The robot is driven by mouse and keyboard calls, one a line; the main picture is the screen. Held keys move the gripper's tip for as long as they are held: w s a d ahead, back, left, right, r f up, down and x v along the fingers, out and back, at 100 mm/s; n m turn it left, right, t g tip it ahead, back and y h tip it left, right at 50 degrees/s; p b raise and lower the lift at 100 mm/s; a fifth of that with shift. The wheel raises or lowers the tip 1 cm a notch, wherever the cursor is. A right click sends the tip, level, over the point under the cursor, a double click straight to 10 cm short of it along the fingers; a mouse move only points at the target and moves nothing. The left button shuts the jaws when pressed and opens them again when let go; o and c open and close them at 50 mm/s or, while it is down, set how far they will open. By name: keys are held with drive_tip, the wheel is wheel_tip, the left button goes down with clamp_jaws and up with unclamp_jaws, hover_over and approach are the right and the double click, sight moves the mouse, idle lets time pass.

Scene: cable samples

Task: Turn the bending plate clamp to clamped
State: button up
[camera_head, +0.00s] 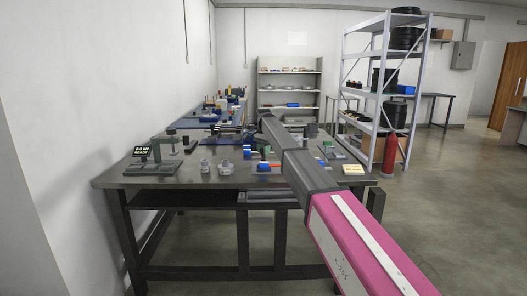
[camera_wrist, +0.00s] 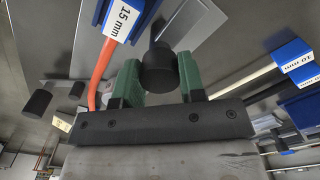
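In the wrist view, my gripper (camera_wrist: 160,80) has its two green fingers on either side of a black round knob (camera_wrist: 160,66). The knob fills the gap and appears to touch both fingers. It joins a dark handle or lever above a grey metal plate (camera_wrist: 195,25), which looks like the bending plate clamp; how far the clamp is turned cannot be told. In the head view, my arm hides the fingers and most of this spot on the workbench (camera_head: 150,182).
In the wrist view, a blue block labelled 15 mm (camera_wrist: 122,18) and an orange cable (camera_wrist: 99,75) lie close on the left. Blue labelled blocks (camera_wrist: 292,62) are on the right. A display stand (camera_head: 143,154) and grey round pieces (camera_head: 225,167) stand on the bench.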

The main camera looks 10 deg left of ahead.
drive_tip(key=n, duration=0.4)
drive_tip(key=shift+n, duration=0.4)
drive_tip(key=n, duration=0.9)
drive_tip(key=shift+n, duration=2.2)
drive_tip(key=o, duration=0.9)
drive_tip(key=shift+o, duration=0.2)
